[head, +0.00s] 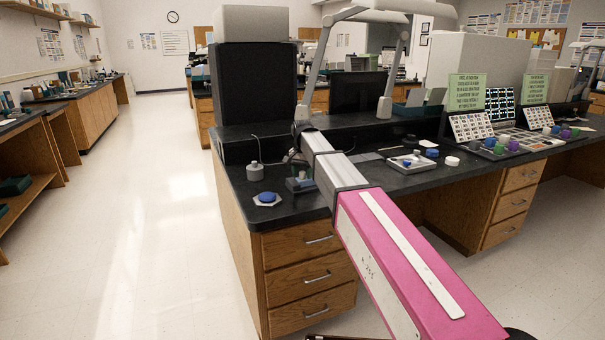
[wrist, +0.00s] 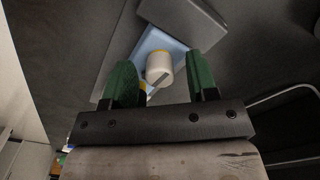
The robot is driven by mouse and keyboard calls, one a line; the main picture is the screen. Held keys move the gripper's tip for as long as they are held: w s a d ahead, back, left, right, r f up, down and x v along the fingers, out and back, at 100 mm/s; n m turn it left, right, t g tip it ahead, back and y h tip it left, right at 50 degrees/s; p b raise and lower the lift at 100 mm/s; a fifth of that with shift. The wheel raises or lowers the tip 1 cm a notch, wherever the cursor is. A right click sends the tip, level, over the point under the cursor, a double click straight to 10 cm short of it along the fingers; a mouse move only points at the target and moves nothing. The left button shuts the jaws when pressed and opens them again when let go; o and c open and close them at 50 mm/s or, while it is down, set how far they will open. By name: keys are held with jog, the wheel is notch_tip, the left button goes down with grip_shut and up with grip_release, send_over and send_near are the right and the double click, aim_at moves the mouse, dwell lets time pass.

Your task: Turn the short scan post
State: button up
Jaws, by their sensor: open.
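In the wrist view, a short white cylinder with a yellow edge (wrist: 159,67) stands on a light blue block (wrist: 178,45). It looks like the short scan post, though I cannot be sure. My gripper (wrist: 158,62) is open, with one green finger on each side of the cylinder in the picture. I see no contact, and the height gap is hard to judge. In the head view, my gripper (head: 293,158) is small and dark above the near left of the bench, over a dark blue block (head: 300,185). My arm hides part of this area.
On the black bench top (head: 235,184), a grey weight-like cylinder (head: 254,171) and a blue dome on a pale plate (head: 267,198) stand left of the block. A white tray (head: 412,168) and a white disc (head: 452,161) lie to the right.

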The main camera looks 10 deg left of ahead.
aim_at(302, 171)
notch_tip(302, 171, up, 11)
dwell(0.5)
jog(key=shift+f, duration=0.1)
